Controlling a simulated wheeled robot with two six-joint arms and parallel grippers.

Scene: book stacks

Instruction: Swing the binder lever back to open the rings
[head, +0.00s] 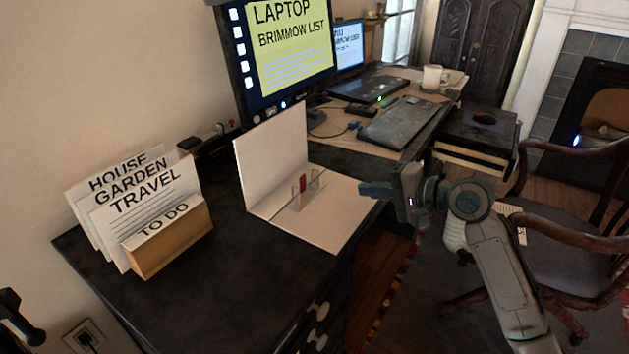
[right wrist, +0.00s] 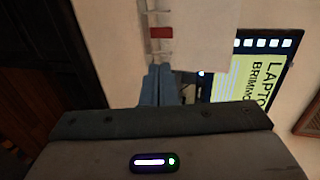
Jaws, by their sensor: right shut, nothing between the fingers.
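The cream binder (head: 325,222) lies open on the dark desk, one cover standing upright and the other flat. Its ring mechanism (head: 312,187) is near the fold, with a small red lever (head: 302,184) that looks roughly upright. Whether the rings are closed is too small to tell. My right gripper (head: 363,189) is shut and empty, to the right of the lever, near the flat cover's right edge. In the right wrist view the shut blue-grey fingertips (right wrist: 158,69) point toward the red lever (right wrist: 161,32), with a gap between.
A card holder (head: 165,245) with several labelled cards stands left of the binder. A monitor (head: 285,45), laptop (head: 365,88) and mug (head: 434,78) are behind. A wooden chair (head: 560,270) stands at right. The desk front is clear.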

